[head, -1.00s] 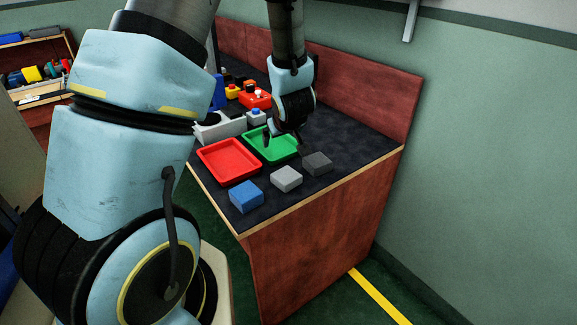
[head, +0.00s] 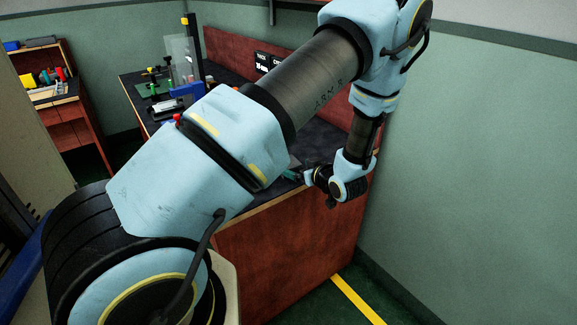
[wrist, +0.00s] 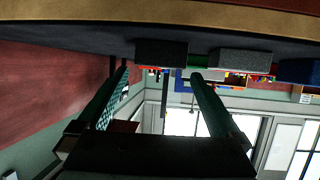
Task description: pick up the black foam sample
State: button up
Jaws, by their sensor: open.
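The black foam sample is a dark block (wrist: 161,53) on the dark table top in the wrist view, which shows the scene upside down. My gripper (wrist: 158,71) is open and empty, its two teal fingers pointing roughly level along the table. Across the picture the block lies between the fingertips. I cannot tell whether the tips reach it. In the head view my gripper (head: 291,174) is low at the table's front edge, pointing left. My arm hides the foam samples there.
In the wrist view a grey block (wrist: 245,62) and a blue block (wrist: 298,71) stand to the right of the black one, with a gap. The red-brown back board (wrist: 45,90) is on the left. Green and red items lie behind the blocks.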

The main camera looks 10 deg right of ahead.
aim_at(292, 166)
jog(key=p+x, duration=0.1)
jog(key=x, duration=0.3)
jog(key=shift+w+a+f+p, duration=0.1)
jog(key=shift+w+f+p, duration=0.2)
jog(key=shift+f+p, duration=0.05)
jog(key=c, duration=1)
jog(key=shift+c, duration=0.2)
jog(key=shift+r, duration=0.1)
